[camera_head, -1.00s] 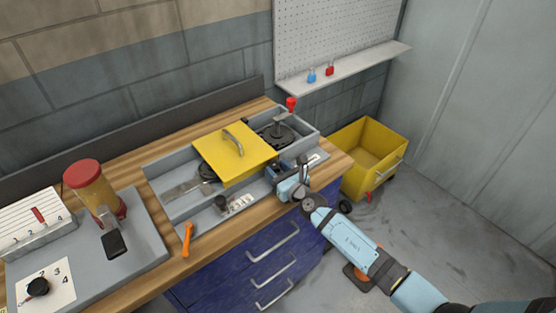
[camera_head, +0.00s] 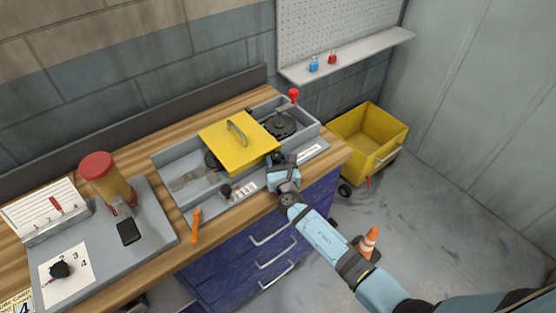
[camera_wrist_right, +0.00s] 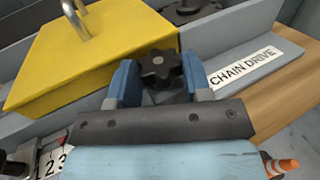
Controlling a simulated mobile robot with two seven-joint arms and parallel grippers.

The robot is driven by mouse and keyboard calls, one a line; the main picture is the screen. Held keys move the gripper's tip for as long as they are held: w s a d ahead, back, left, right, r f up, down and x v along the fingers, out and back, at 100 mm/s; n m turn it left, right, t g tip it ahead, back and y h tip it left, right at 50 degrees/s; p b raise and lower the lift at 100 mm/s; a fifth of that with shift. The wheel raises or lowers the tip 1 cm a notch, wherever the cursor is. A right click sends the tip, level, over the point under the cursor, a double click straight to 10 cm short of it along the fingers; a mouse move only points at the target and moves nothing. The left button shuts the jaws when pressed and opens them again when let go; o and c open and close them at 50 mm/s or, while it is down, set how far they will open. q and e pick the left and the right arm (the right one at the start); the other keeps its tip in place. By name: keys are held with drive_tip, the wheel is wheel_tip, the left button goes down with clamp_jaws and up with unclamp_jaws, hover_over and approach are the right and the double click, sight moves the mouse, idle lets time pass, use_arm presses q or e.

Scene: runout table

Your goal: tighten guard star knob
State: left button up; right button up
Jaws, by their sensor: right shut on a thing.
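The yellow guard (camera_head: 225,133), a square cover with a grey handle (camera_head: 237,132), sits over the grey housing on the bench. It also fills the left of the right wrist view (camera_wrist_right: 95,50). The black star knob (camera_wrist_right: 160,68) is at the guard's front right corner, upright between the two blue fingers of my right gripper (camera_wrist_right: 160,78). The right gripper (camera_head: 279,164) is shut on the knob, coming in from the bench's front. In the head view the knob is mostly hidden by the gripper. My left gripper is not in view.
A "CHAIN DRIVE" label (camera_wrist_right: 257,64) is on the housing right of the gripper. A red-topped lever (camera_head: 293,97) stands behind. An orange tool (camera_head: 196,226) lies at the front edge.

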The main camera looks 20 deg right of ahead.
drive_tip(key=o, duration=0.9)
drive_tip(key=shift+o, duration=0.2)
